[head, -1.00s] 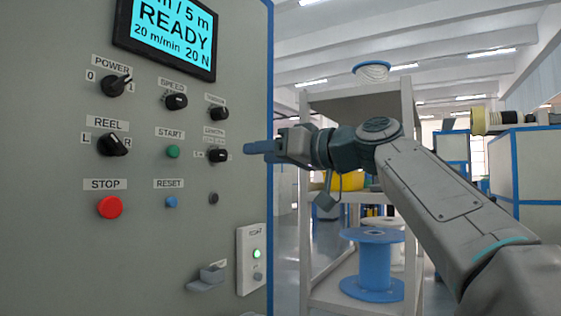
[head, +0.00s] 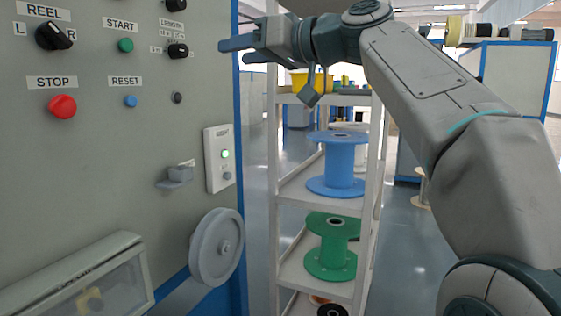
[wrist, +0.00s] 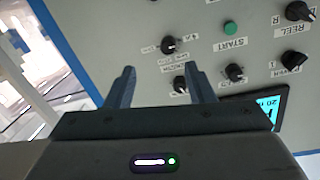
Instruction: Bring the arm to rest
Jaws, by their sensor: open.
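My gripper (head: 232,51) is open and empty at the top middle of the head view, in front of the right part of the grey control panel (head: 110,190). In the wrist view my gripper (wrist: 156,76) shows two blue-grey fingers spread apart. A black knob (wrist: 181,84) appears between and beyond them, and another black knob (wrist: 169,45) lies farther off. The fingers look apart from the panel, though the exact gap is hard to tell. My arm reaches in from the right of the head view.
The panel carries a red stop button (head: 62,106), a green start button (head: 126,45) and a grey handwheel (head: 217,247). A shelf rack (head: 294,190) with blue (head: 337,160) and green (head: 332,245) spools stands right of it. Floor (head: 405,235) shows beyond.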

